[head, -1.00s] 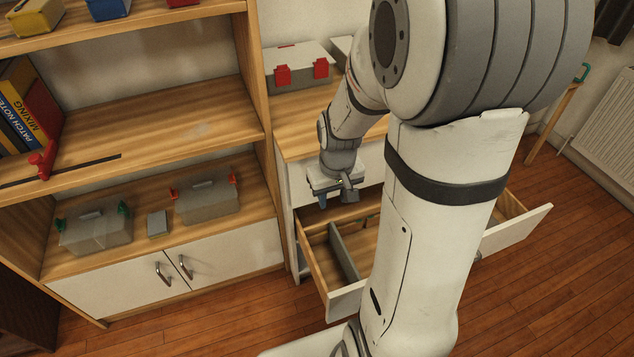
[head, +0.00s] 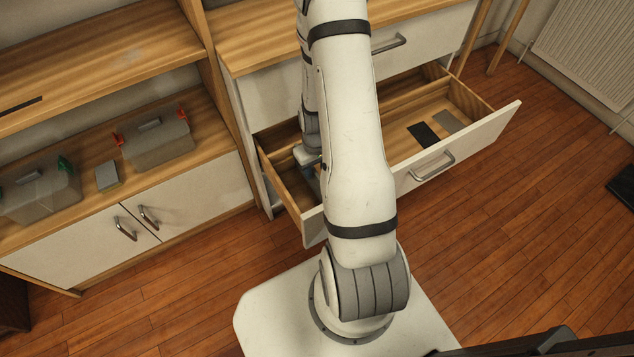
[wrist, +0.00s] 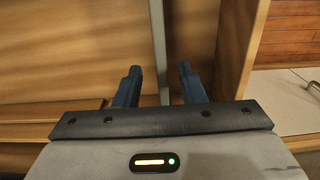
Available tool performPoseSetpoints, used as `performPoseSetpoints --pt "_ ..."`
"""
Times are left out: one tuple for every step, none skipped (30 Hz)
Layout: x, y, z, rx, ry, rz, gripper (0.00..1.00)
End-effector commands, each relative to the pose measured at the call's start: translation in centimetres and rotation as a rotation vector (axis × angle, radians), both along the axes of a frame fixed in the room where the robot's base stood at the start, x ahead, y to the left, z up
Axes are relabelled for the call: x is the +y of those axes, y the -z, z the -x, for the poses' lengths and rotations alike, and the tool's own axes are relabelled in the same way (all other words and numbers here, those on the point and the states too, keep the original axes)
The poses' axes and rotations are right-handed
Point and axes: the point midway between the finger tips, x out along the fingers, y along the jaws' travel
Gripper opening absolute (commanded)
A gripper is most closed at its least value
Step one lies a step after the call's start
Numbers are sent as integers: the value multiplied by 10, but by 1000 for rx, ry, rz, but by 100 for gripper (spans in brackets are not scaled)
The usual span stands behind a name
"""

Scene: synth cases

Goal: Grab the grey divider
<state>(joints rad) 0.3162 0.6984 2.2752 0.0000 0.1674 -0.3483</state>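The grey divider (wrist: 159,45) shows in the wrist view as a thin upright strip running away from me over the wooden drawer floor. My gripper (wrist: 160,68) has its two blue fingers apart, one on each side of the divider, with a visible gap on both sides. In the head view my gripper (head: 309,168) is down at the left part of the open drawer (head: 470,143). My arm covers much of that part, and I cannot make out the divider there.
A black flat piece (head: 423,135) and a grey flat piece (head: 447,122) lie in the drawer's right part. The drawer's side wall (wrist: 238,45) is close right of my fingers in the wrist view. Lidded boxes (head: 158,143) stand on the left shelf.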

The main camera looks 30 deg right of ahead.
Motion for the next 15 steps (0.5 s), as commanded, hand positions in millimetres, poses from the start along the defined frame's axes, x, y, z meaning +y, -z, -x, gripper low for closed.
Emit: performPoseSetpoints --pt "1 11 2 3 0 -1 36" --pt "2 16 3 3 0 -1 36" --pt "3 22 4 4 -1 -2 36" --pt "3 27 4 4 0 -1 36" --pt "2 31 3 3 0 -1 36" --pt "2 36 3 3 0 -1 36" --pt "2 38 3 2 0 -1 36" --pt "2 40 3 2 -1 0 36" --pt "2 41 3 1 -1 0 36" --pt "2 41 3 1 -1 0 36" --pt "2 40 2 0 -1 0 36" --pt "2 40 2 0 -1 0 36" --pt "2 40 2 0 -1 0 36" --pt "2 40 2 0 -1 0 36" --pt "2 40 2 0 -1 0 35"
